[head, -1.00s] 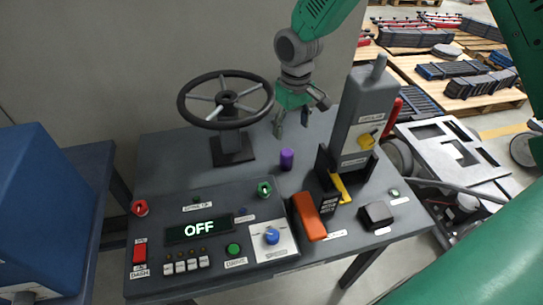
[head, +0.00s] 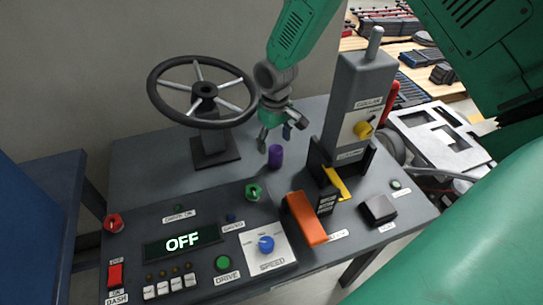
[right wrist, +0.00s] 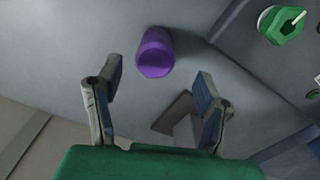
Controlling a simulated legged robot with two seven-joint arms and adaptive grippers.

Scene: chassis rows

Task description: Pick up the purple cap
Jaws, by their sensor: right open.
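The purple cap (head: 275,156) is a small upright cylinder on the grey console table (head: 150,160), right of the steering wheel's base. My right gripper (head: 273,140) is open, above and slightly to the left of the cap, with its fingers pointing down. In the right wrist view the cap (right wrist: 155,52) lies beyond the two spread fingertips (right wrist: 158,82), roughly between their directions, and nothing is between the fingers. The gripper does not appear to touch the cap. My left gripper does not show in the head view.
The steering wheel (head: 202,92) stands close left of my right gripper. A tall grey lever unit (head: 358,95) stands to the right. A control panel with a green knob (head: 253,191), an OFF display (head: 182,242) and an orange handle (head: 306,218) fills the front.

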